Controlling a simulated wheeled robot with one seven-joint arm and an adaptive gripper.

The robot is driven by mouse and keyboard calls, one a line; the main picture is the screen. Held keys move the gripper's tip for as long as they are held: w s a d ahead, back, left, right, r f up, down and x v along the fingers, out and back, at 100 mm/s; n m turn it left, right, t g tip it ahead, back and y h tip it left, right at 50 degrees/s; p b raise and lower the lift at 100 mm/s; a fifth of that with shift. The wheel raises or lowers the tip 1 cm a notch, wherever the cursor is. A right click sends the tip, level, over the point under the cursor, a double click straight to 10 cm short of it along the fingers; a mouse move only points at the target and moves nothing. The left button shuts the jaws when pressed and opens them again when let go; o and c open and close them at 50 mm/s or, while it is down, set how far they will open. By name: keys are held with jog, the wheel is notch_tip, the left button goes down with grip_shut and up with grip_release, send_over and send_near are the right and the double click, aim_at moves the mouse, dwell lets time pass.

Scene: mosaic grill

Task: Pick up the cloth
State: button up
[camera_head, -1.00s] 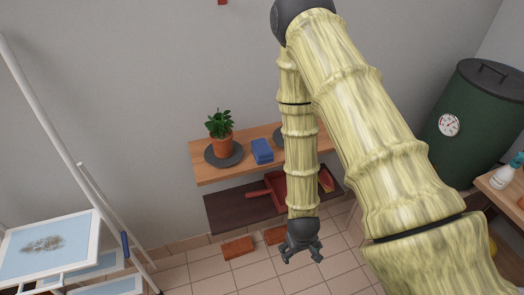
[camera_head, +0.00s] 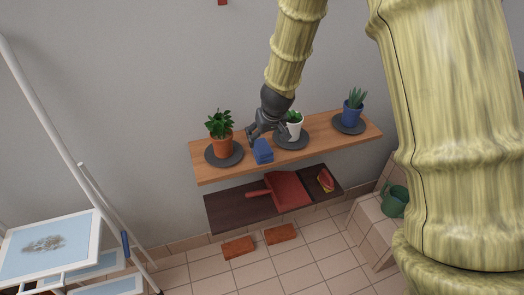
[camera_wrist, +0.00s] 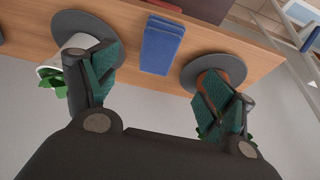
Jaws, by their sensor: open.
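The blue folded cloth (camera_head: 263,151) lies on the upper wooden shelf (camera_head: 340,137), between the orange pot and the white pot. It also shows in the wrist view (camera_wrist: 161,46), centred beyond the fingers. My gripper (camera_head: 267,136) is just above and behind the cloth in the head view. In the wrist view its two green-padded fingers (camera_wrist: 160,88) are spread wide with nothing between them, and the cloth lies ahead of the gap, apart from both.
An orange pot with a leafy plant (camera_head: 222,145) stands left of the cloth, a white pot (camera_head: 294,127) right of it, each on a dark round plate. A blue pot (camera_head: 352,112) stands farther right. A red dustpan (camera_head: 287,190) lies on the dark lower shelf.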

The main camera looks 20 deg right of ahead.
aim_at(263, 148)
jog(key=shift+p+x, duration=0.4)
jog(key=shift+x, duration=2.35)
jog(key=shift+p+x, duration=0.9)
jog(key=shift+x, duration=1.75)
jog(key=shift+s+d+f, duration=0.1)
jog(key=shift+s, duration=0.05)
jog(key=c, duration=1.1)
jog(key=shift+r+b, duration=0.55)
jog(key=shift+r, duration=1.15)
jog(key=s+a+r+b, duration=0.1)
jog(key=s+a+b, duration=0.1)
jog(key=s, duration=0.5)
jog(key=s+a+b, duration=0.2)
jog(key=s+b, duration=0.1)
jog(key=s, duration=0.5)
jog(key=shift+s+a+r, duration=0.2)
jog(key=shift+a+r, duration=0.05)
jog(key=shift+r, duration=0.1)
